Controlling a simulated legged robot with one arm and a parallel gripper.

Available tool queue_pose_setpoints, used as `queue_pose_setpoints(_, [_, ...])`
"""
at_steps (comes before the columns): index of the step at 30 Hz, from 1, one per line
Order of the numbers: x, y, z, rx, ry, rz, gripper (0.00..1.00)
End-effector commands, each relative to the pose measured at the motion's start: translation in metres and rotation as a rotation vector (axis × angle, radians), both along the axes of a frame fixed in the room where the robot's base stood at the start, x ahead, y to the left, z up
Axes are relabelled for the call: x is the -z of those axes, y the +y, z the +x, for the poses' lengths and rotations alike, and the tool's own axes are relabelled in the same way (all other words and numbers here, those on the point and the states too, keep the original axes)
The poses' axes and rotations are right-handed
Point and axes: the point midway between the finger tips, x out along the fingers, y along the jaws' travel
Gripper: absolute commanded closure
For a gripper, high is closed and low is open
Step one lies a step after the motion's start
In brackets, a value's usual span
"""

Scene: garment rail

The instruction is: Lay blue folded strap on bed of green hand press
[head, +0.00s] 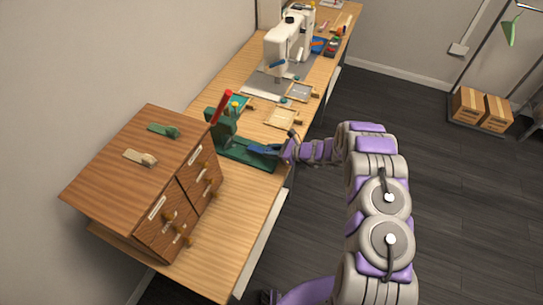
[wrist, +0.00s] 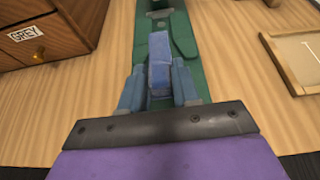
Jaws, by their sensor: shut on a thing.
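The green hand press (head: 238,152) stands on the wooden table, with a red-tipped lever at its upper left. Its green bed also shows in the wrist view (wrist: 183,35). The blue folded strap (head: 262,149) is at the near end of the press, over the bed. In the wrist view the strap (wrist: 159,62) points away from me along the bed. My gripper (wrist: 158,85) is shut on the strap, with a finger on each side. It also shows in the head view (head: 284,151). I cannot tell whether the strap touches the bed.
A wooden drawer cabinet (head: 140,170) stands left of the press; one drawer is labelled GREY in the wrist view. Shallow wooden trays (head: 281,118) lie beyond the press. A white sewing machine (head: 288,45) stands farther back. The table front is clear.

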Motion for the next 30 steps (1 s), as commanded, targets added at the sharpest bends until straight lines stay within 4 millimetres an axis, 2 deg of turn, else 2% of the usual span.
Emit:
queue_pose_setpoints(2, [0.0, 0.0, 0.004, -0.001, -0.002, 0.0, 0.98])
queue_pose_setpoints(9, [0.035, 0.0, 0.003, 0.001, 0.004, 0.003, 0.98])
queue_pose_setpoints(19, [0.036, 0.0, 0.003, 0.001, 0.001, 0.002, 0.98])
queue_pose_setpoints(28, [0.046, 0.0, 0.004, 0.0, 0.004, -0.001, 0.98])
queue_pose_setpoints(29, [0.047, 0.0, 0.004, 0.0, 0.004, -0.002, 0.68])
queue_pose_setpoints(30, [0.047, 0.0, 0.004, 0.001, 0.005, -0.002, 0.64])
